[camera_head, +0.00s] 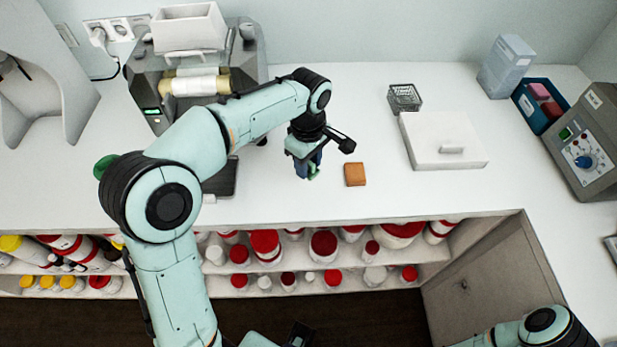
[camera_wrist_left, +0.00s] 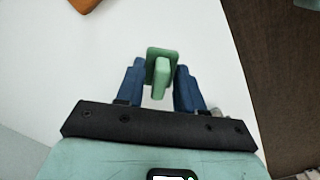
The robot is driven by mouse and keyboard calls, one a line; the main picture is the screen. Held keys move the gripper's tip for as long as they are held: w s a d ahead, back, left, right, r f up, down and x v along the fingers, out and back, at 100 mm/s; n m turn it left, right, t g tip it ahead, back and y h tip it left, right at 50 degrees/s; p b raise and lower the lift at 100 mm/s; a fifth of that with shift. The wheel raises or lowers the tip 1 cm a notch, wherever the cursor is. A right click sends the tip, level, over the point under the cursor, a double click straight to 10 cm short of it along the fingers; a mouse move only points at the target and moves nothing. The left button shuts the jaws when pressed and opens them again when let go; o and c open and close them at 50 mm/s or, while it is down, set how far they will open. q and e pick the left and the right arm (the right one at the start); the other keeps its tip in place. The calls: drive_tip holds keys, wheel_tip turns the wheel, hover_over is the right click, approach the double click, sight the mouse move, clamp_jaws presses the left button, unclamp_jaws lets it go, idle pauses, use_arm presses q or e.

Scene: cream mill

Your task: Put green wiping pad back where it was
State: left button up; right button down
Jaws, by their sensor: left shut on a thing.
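The green wiping pad (camera_wrist_left: 162,68) is a small light-green block with a raised grip. My left gripper (camera_wrist_left: 160,88) is shut on it, with a blue finger on each side. In the head view my left gripper (camera_head: 309,166) points down above the white counter, near its front edge. Only a little green of the pad (camera_head: 313,173) shows below the fingers there. I cannot tell whether the pad touches the counter. My right arm shows at the lower right of the head view, but I cannot make out its gripper.
An orange-brown block (camera_head: 355,174) lies just right of the left gripper. Further right are a white lidded box (camera_head: 425,135), a wire basket (camera_head: 404,98) and a blue bin (camera_head: 527,108). A machine (camera_head: 150,88) stands behind my left arm. Jars fill the shelves below.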

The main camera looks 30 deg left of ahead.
sight(308, 185)
use_arm(q)
drive_tip(key=shift+f+b, duration=0.3)
drive_tip(key=shift+f, duration=2.35)
drive_tip(key=shift+f, duration=0.15)
drive_tip(key=o, duration=0.9)
drive_tip(key=shift+o, duration=0.2)
drive_tip(key=shift+r, duration=0.3)
wheel_tip(308, 185, up, 12)
drive_tip(key=shift+f+p, duration=0.1)
drive_tip(key=shift+p, duration=0.9)
